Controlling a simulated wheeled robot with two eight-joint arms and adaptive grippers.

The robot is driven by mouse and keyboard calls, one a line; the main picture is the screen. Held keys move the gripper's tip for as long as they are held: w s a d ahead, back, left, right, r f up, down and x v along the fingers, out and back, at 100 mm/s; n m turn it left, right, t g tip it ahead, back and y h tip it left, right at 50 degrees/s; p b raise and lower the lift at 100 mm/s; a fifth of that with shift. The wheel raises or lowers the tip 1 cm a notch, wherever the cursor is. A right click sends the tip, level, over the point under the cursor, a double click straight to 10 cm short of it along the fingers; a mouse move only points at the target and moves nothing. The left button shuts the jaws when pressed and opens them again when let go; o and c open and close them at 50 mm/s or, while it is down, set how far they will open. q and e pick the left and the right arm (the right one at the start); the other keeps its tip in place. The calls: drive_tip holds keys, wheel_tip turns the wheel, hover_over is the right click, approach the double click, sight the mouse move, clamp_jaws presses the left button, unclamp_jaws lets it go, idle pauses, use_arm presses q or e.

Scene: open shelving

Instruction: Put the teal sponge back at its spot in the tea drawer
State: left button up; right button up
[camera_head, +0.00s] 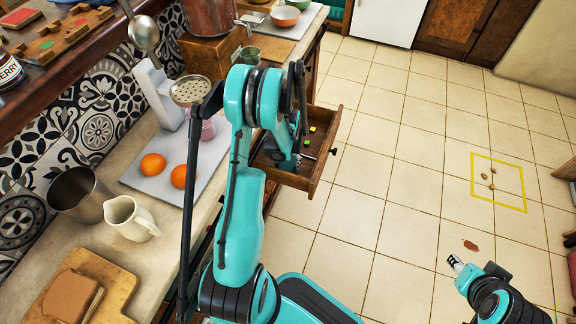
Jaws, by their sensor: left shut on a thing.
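The open wooden drawer (322,171) juts out from the counter into the aisle. Small yellow-green items (312,129) lie inside it. My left arm bends over the drawer and hides much of its inside. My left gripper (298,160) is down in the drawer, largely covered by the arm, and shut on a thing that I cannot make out. I cannot pick out the teal sponge; the arm is teal too. My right gripper (455,262) is low at the right, over the floor and away from the drawer; its jaws are too small to read.
On the counter are two oranges (153,164) on a board, a cream jug (130,218), a metal pot (80,194) and a cutting board (112,292) with bread.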

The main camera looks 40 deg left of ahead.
sight(288, 164)
use_arm(q)
drive_tip(key=shift+r, duration=0.1)
drive_tip(key=o, duration=1.1)
wheel_tip(288, 164, up, 12)
drive_tip(key=p, duration=0.5)
drive_tip(key=s+d+r+m+t, duration=0.2)
drive_tip(key=d+r+t, duration=0.1)
drive_tip(key=d+r, duration=1)
drive_tip(key=shift+s+d+r+m+t, duration=0.25)
drive_tip(key=shift+s+d+r+t, duration=0.45)
drive_tip(key=shift+s+d+r, duration=0.75)
drive_tip(key=shift+s+d+r+m+t, duration=0.3)
drive_tip(key=shift+s+d+r+t, duration=0.55)
drive_tip(key=shift+s+d, duration=0.9)
drive_tip(key=shift+s+d+r+m+t, duration=0.25)
drive_tip(key=shift+s+d+r+t, duration=0.3)
drive_tip(key=shift+s+d+r, duration=1.05)
drive_tip(key=shift+s+a+f, duration=0.2)
drive_tip(key=shift+f, duration=0.05)
